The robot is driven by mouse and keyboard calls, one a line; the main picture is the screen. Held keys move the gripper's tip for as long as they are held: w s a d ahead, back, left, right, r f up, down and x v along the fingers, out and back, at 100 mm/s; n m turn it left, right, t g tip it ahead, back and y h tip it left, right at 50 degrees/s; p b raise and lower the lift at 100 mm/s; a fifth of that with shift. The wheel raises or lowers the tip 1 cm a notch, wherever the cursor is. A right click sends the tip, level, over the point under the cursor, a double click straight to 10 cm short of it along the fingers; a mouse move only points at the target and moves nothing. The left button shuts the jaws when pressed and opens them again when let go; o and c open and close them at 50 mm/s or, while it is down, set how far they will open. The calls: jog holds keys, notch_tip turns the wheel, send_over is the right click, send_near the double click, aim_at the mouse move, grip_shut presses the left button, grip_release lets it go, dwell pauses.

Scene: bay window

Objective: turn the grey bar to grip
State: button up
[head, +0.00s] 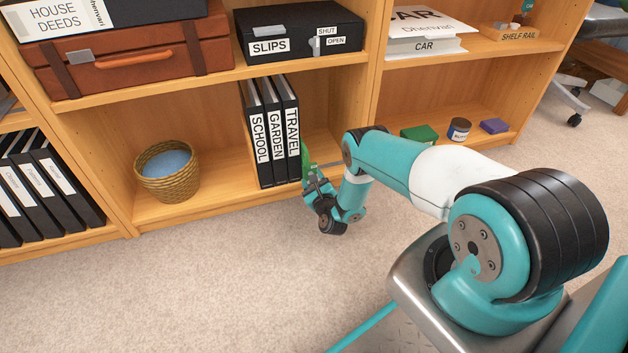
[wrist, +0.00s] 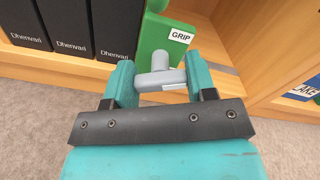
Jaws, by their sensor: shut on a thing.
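The grey bar (wrist: 160,82) shows in the wrist view as a short crosspiece on a round stem. It lies nearly crosswise in the picture, in front of a green upright body (wrist: 152,42). A white GRIP label (wrist: 180,36) is on that body, above and right of the bar. My gripper (wrist: 160,76) is shut on the bar, one teal finger at each end. In the head view my gripper (head: 311,182) is low at the shelf front, beside the green body (head: 306,160). The bar cannot be made out there.
Black binders (head: 270,132) stand just left of the green body. A wicker basket (head: 167,171) is further left on the same shelf. An upright shelf divider (wrist: 255,45) stands to the right in the wrist view. Carpet (head: 230,285) in front is clear.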

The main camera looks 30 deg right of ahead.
jog(key=n, duration=0.6)
jog(key=shift+n, duration=0.3)
jog(key=n+b, duration=0.1)
jog(key=n, duration=0.5)
jog(key=shift+f, duration=0.1)
dwell(0.3)
jog(key=o, duration=0.9)
jog(key=shift+o, duration=0.2)
jog(key=shift+s, duration=0.1)
jog(key=p+v, duration=1.1)
jog(key=v, duration=0.6)
jog(key=shift+s+a, duration=0.1)
jog(key=shift+s, duration=0.05)
